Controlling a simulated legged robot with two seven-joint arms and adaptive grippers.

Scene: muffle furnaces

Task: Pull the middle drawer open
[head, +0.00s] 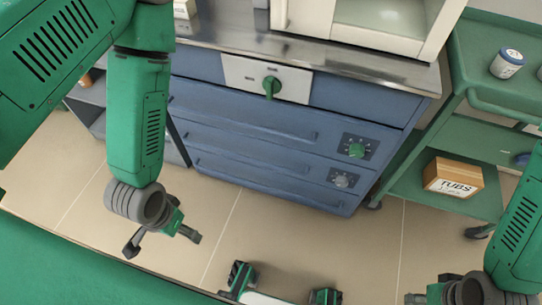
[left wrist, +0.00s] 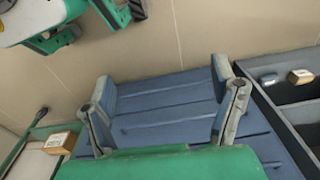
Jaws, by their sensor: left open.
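The blue cabinet (head: 330,178) stands in front of me in the head view. It has a stack of wide drawers with long bar handles. The middle drawer (head: 240,146) looks shut, level with the fronts above and below. My left gripper (head: 162,241) is open and empty, in front of the cabinet's left side and apart from it. In the left wrist view, the blue drawer fronts (left wrist: 165,112) show between the spread fingers of my left gripper (left wrist: 163,84). My right gripper (head: 430,291) is partly cut off at the bottom right, its jaws unclear.
A green knob (head: 271,86) sits on a white panel above the drawers, and dials (head: 356,150) sit at their right. A white furnace (head: 360,25) stands on the metal top. A green cart (head: 460,137) with a box (head: 453,177) stands right. Tiled floor before the cabinet is open.

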